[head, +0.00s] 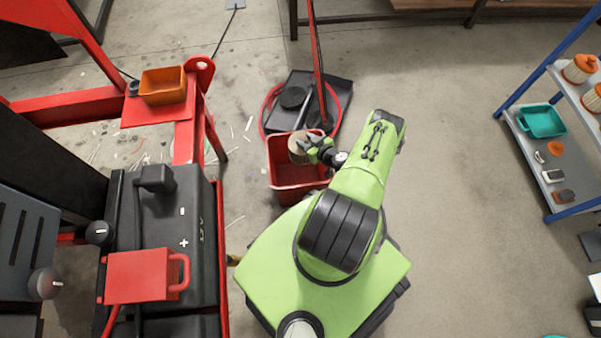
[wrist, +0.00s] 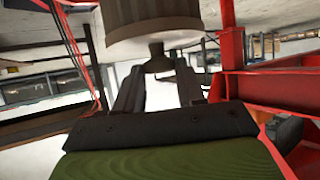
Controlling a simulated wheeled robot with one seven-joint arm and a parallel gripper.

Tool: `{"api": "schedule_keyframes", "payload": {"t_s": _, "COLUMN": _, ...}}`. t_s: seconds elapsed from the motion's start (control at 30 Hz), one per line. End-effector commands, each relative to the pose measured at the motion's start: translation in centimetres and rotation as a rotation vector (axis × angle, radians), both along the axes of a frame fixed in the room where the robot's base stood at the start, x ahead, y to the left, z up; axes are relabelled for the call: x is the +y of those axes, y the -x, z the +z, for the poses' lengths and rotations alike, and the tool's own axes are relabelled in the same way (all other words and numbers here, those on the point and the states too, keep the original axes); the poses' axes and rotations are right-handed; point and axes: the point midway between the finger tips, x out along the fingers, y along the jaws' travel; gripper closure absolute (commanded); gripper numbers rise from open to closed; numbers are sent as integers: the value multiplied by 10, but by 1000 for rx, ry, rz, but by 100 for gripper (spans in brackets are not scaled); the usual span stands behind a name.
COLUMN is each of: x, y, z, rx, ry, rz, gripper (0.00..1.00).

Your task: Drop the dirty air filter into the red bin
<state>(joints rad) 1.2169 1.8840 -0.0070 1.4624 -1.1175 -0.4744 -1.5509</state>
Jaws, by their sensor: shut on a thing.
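The dirty air filter (head: 299,147) is a brownish-grey cylinder in my gripper. In the head view it appears over the red bin (head: 287,191), near the bin's far rim; its height above the bin is hard to judge. My gripper (head: 318,147) is shut on the filter. In the wrist view the filter (wrist: 157,22) fills the top middle, with a dark narrow stem below it between the two fingers of my gripper (wrist: 160,88). The bin stands open on the floor, and its inside is partly hidden by my arm and the filter.
A shelf at right holds a teal tray (head: 541,121) and cleaner filters (head: 580,68).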

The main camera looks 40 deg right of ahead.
Motion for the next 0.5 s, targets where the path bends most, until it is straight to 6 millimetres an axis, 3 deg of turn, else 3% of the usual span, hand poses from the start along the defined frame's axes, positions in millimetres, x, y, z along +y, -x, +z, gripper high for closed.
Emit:
{"api": "schedule_keyframes", "payload": {"t_s": 0.07, "x": 0, "y": 0, "z": 2, "rx": -2, "ry": 0, "rz": 0, "gripper": 100}}
{"api": "schedule_keyframes", "payload": {"t_s": 0.1, "x": 0, "y": 0, "z": 2, "rx": -1, "ry": 0, "rz": 0, "gripper": 55}}
{"api": "schedule_keyframes", "payload": {"t_s": 0.2, "x": 0, "y": 0, "z": 2, "rx": -1, "ry": 0, "rz": 0, "gripper": 40}}
{"api": "schedule_keyframes", "payload": {"t_s": 0.27, "x": 0, "y": 0, "z": 2, "rx": -1, "ry": 0, "rz": 0, "gripper": 32}}
{"api": "schedule_keyframes", "payload": {"t_s": 0.5, "x": 0, "y": 0, "z": 1, "rx": 1, "ry": 0, "rz": 0, "gripper": 32}}
